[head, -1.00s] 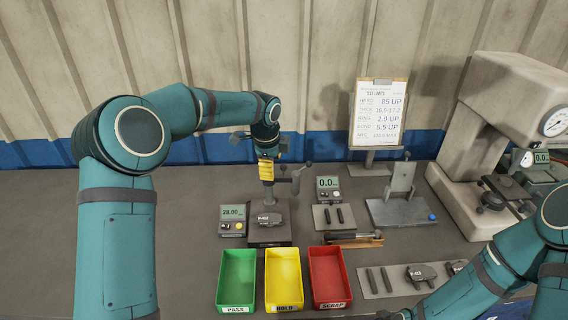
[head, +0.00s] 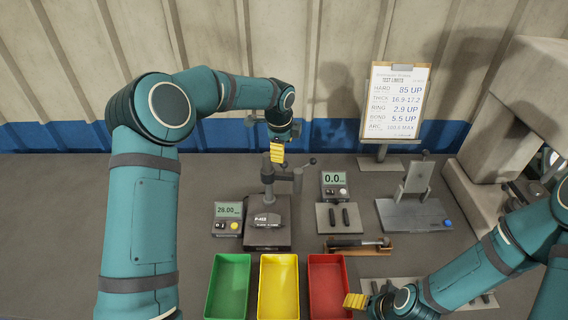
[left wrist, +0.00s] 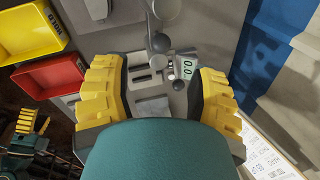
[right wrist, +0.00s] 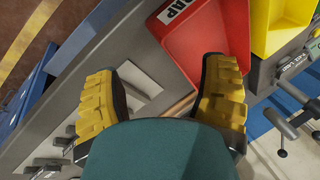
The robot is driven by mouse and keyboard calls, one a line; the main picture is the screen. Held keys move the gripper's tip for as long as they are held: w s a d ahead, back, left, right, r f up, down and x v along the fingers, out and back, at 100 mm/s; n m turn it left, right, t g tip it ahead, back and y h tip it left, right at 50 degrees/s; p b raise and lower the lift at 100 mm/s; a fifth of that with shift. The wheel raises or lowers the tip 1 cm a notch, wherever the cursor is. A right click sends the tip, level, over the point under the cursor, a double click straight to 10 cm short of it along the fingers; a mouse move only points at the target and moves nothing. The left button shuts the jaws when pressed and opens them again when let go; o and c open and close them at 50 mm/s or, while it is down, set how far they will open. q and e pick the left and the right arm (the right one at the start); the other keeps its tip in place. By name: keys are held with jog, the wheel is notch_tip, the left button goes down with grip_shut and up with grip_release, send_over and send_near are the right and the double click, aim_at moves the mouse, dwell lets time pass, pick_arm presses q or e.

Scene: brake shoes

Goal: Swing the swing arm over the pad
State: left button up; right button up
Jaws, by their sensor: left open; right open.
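The dark test stand (head: 268,228) holds a brake pad marked P-422 (head: 267,220) on its base. A grey post rises behind the pad, and the swing arm (head: 284,176) reaches right from it to an upright with a small handle. My left gripper (head: 277,152) is open just above the post and swing arm; contact cannot be told. Round knobs (left wrist: 160,42) show beyond its empty fingers in the left wrist view. My right gripper (head: 356,301) is open and empty near the red bin; its fingers also show in the right wrist view (right wrist: 168,95).
Green (head: 229,286), yellow (head: 278,286) and red (head: 328,286) bins stand in front. Small display units (head: 228,220) and (head: 335,186) flank the stand. A wooden tool rest (head: 358,246), a grey fixture (head: 413,212), a limits board (head: 394,103) and a large machine stand right. The left bench is clear.

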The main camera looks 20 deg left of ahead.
aim_at(284, 163)
pick_arm(q)
jog(key=f, duration=0.2)
jog(key=w+f, duration=0.1)
jog(key=f, duration=0.5)
jog(key=shift+w+f, duration=0.1)
jog(key=shift+w, duration=0.3)
grip_shut()
